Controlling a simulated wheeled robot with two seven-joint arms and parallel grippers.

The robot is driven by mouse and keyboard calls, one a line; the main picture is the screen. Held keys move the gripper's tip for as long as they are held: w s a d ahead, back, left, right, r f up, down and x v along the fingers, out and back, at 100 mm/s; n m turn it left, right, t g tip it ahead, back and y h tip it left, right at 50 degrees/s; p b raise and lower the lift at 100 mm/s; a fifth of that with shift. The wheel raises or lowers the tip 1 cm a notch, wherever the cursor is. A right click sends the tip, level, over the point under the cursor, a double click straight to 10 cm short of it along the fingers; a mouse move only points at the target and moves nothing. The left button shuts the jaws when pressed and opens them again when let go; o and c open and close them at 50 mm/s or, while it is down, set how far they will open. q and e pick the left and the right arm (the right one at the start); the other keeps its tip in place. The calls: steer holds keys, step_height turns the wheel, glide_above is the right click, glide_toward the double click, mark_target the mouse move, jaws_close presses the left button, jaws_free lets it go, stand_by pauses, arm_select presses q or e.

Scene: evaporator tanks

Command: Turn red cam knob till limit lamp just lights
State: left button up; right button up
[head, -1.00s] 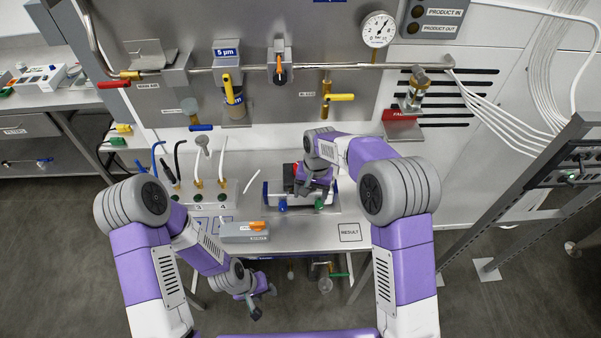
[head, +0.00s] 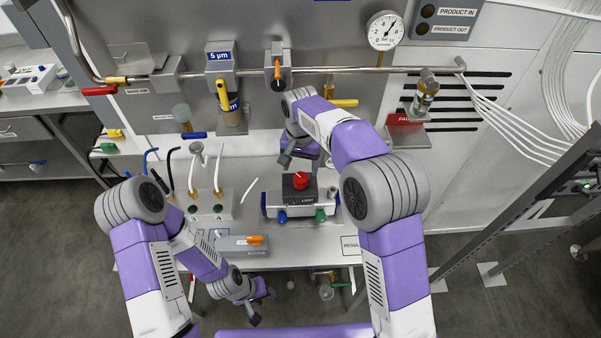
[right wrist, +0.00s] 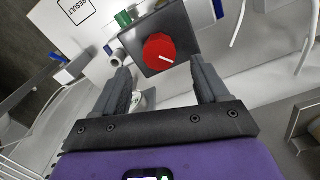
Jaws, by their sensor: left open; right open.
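The red cam knob (head: 300,180) sits on a dark square block on top of a small white and grey unit (head: 271,201) on the bench. In the right wrist view the knob (right wrist: 159,51) shows a white pointer line and lies beyond and between my fingertips. My right gripper (head: 300,160) is open and empty, just behind and above the knob, apart from it. The right gripper also shows in the right wrist view (right wrist: 164,80). My left gripper (head: 256,306) is open and empty, low in front of the bench. A small spot beside the knob may be the limit lamp; its state is too small to tell.
A grey box with an orange lever (head: 242,245) lies on the bench in front of the unit. A valve block with hoses (head: 209,208) stands left. A pipe with valves (head: 330,70) and a pressure gauge (head: 386,31) are behind. The RESULT square (head: 351,245) is at right.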

mark_target(301, 177)
step_height(301, 177, down, 5)
steer(key=shift+s, duration=0.1)
stand_by(0.3)
steer(key=c, duration=1.1)
steer(key=shift+o, duration=0.2)
steer(key=shift+r+n+p, duration=0.1)
steer(key=shift+n+p, duration=0.2)
steer(key=shift+n, duration=0.9)
steer(key=o, duration=1.1)
steer(key=shift+c, duration=0.2)
